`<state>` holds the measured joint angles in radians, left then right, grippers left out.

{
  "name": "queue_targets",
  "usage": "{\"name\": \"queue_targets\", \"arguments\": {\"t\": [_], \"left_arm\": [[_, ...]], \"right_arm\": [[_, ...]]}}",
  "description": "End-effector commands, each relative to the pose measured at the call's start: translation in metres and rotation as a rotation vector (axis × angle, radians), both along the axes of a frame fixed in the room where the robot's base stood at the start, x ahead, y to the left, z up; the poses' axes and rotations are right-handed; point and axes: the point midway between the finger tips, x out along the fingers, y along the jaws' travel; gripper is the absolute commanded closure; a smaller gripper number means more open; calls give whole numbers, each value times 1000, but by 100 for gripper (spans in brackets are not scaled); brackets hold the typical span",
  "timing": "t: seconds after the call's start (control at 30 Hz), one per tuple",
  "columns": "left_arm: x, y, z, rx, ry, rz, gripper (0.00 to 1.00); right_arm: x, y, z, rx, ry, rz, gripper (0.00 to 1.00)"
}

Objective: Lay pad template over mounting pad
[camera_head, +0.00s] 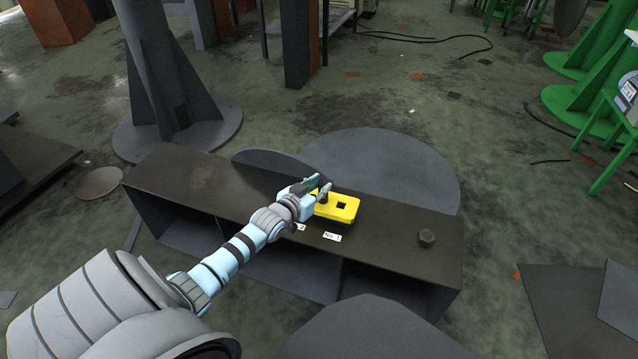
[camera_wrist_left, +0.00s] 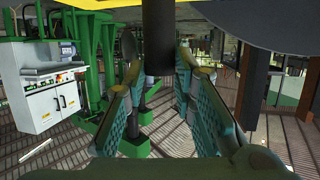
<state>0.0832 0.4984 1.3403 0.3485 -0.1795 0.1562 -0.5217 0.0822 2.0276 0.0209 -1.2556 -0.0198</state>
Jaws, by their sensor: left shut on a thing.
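In the left wrist view the dark post (camera_wrist_left: 158,38) is between the fingers (camera_wrist_left: 160,75), and a yellow strip shows at the top edge. I cannot make out the mounting pad. My right gripper is not in view.
The dark bench (camera_head: 185,180) has open compartments in front. A dark hex piece (camera_head: 427,238) stands near its right end. A small white label (camera_head: 332,237) lies in front of the template. The bench top right of the template is mostly clear. A grey column (camera_head: 165,70) stands behind left.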

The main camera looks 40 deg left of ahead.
Motion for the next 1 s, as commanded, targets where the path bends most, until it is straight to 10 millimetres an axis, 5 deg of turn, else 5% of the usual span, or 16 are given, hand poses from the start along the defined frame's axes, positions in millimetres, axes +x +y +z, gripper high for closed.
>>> {"name": "queue_targets", "arguments": {"t": [0.13,0.17,0.3,0.67,1.0], "left_arm": [[1,0,1,0,-3,-1,100],[1,0,1,0,-3,-1,71],[0,0,1,0,-2,0,52],[-6,0,0,1,4,-1,52],[-81,-11,24,8,6,-6,52]], "right_arm": [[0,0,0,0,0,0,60],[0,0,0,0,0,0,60],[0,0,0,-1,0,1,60],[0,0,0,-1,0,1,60],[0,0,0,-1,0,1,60]]}}
